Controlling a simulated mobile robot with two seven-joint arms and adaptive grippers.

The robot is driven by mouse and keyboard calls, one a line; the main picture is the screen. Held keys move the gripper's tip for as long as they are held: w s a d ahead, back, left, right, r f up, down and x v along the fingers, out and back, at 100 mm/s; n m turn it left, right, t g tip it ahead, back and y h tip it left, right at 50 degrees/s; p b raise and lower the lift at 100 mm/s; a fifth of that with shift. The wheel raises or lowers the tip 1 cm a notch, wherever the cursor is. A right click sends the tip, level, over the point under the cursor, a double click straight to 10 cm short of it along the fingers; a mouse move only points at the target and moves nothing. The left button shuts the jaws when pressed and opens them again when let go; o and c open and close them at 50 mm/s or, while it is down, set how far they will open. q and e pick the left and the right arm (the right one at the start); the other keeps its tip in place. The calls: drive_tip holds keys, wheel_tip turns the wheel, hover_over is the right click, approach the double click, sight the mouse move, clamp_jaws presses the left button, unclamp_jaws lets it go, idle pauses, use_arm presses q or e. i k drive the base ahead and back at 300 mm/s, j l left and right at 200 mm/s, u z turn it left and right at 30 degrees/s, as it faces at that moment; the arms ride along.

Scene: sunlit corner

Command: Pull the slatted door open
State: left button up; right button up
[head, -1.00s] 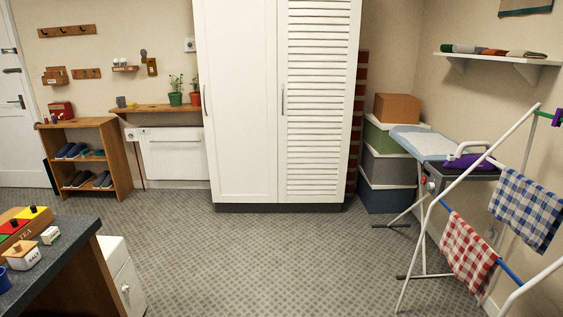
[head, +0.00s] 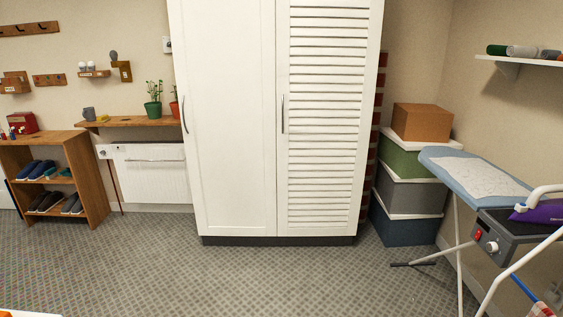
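The slatted door (head: 328,130) is the right-hand door of a tall white wardrobe, straight ahead in the head view. It is shut, flush with the plain left door (head: 232,120). A thin vertical handle (head: 283,114) sits on the slatted door's left edge, beside the seam between the doors. The plain door has a similar handle (head: 184,114) on its left edge. The wardrobe's top is cut off by the picture. Neither of my grippers is in view.
Stacked boxes (head: 408,190) stand right of the wardrobe. An ironing board (head: 475,172) with an iron is at the right. A shoe rack (head: 88,180) and a white radiator (head: 152,180) are at the left. The patterned floor (head: 270,280) before the wardrobe is clear.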

sight(328, 51)
drive_tip(key=i+z, duration=0.1)
drive_tip(key=i, duration=0.65)
drive_tip(key=i+j+z, duration=0.1)
drive_tip(key=i, duration=0.65)
